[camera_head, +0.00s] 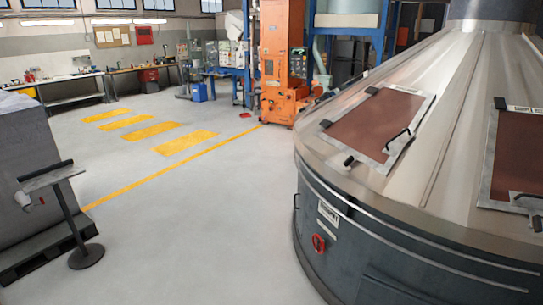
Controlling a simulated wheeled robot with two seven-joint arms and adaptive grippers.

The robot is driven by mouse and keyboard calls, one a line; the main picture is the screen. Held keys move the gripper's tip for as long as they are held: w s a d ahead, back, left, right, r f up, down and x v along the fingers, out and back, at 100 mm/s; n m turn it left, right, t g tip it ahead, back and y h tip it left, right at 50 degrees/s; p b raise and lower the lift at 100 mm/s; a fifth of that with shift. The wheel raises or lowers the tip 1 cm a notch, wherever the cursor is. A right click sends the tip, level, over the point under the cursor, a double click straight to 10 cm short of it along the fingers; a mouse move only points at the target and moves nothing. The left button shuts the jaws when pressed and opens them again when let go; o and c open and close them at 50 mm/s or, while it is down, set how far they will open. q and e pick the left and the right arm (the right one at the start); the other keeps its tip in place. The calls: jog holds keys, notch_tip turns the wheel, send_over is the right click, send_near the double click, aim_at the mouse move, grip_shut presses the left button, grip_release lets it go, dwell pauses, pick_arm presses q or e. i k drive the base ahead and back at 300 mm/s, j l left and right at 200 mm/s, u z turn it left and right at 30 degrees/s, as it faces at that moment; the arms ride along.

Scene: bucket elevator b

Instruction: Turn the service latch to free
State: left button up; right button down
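No part labelled as the service latch can be made out for sure. A red rotary handle (318,243) sits on the dark lower wall of the large round metal vessel (455,130) at right, below a small white label plate (327,213). An orange bucket elevator (283,60) stands at the back centre, with a dark control panel (298,63) on its right side. Its small fittings are too far away to tell apart. Neither of my grippers shows in this view.
Open grey floor (200,220) lies between the vessel and a grey block on a dark pallet (45,245) at left. A stand with a round base (86,256) is beside the pallet. Yellow floor markings (185,142) and workbenches (140,69) lie farther back.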

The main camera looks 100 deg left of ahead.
aim_at(351, 160)
jog(key=u, duration=2.75)
jog(key=i+u, duration=0.25)
jog(key=i, duration=0.25)
jog(key=i+l+u, duration=0.25)
jog(key=i, duration=0.3)
jog(key=i+l+u, duration=0.2)
jog(key=i, duration=0.3)
